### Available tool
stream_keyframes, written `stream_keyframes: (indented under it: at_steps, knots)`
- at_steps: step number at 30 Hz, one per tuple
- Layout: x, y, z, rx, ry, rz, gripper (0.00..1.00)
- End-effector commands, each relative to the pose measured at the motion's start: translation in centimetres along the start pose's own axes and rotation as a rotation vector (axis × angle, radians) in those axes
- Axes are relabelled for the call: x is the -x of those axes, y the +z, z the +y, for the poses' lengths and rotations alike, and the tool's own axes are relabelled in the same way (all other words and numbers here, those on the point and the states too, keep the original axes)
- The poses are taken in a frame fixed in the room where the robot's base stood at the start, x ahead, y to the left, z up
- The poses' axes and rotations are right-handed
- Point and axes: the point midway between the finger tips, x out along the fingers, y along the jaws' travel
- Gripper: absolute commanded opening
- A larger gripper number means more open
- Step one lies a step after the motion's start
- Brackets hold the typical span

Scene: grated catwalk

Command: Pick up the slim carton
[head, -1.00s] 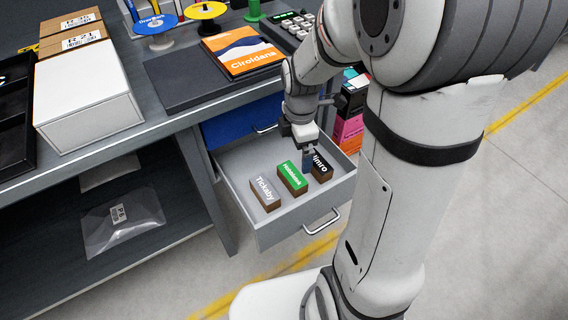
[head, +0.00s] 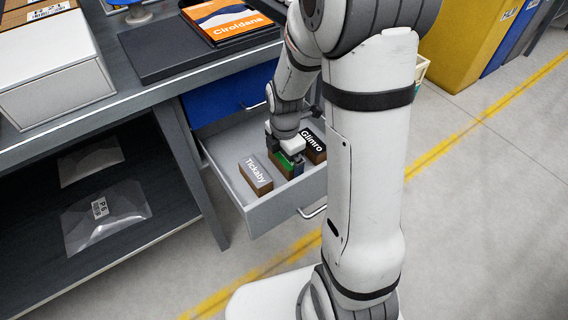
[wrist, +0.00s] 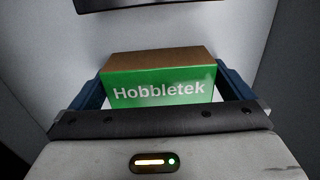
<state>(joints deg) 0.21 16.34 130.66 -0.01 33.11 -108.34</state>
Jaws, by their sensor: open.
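Three small cartons stand in the open drawer (head: 241,203). They are a grey-topped Tickaby carton (head: 257,175), a green-faced Hobbletek carton (head: 287,161) and a black-topped Glimro carton (head: 313,144). I cannot tell by name which one is the slim carton. My gripper (head: 285,157) is down in the drawer at the Hobbletek carton and partly covers it. In the wrist view, the Hobbletek carton (wrist: 160,82) lies between the two blue fingers of my open gripper (wrist: 163,92). I cannot tell whether either finger touches it.
The Tickaby and Glimro cartons stand close on either side. The drawer walls enclose all three. The grey bench top (head: 160,82) is above, with a dark slab and an orange Ciroldens box (head: 228,20). A bagged parcel (head: 105,215) lies on the lower shelf.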

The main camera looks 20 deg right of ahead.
Motion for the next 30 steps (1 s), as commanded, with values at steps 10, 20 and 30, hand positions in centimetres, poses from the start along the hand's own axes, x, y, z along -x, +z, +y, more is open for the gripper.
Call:
stream_keyframes:
  at_steps: [10, 20, 30]
  knots:
    - [-0.06, 0.04, 0.02, -0.001, 0.002, -0.001, 0.89]
    - [-0.03, 0.07, 0.03, -0.002, 0.002, -0.001, 0.67]
    - [0.66, 0.08, 0.03, -0.002, 0.002, -0.001, 0.67]
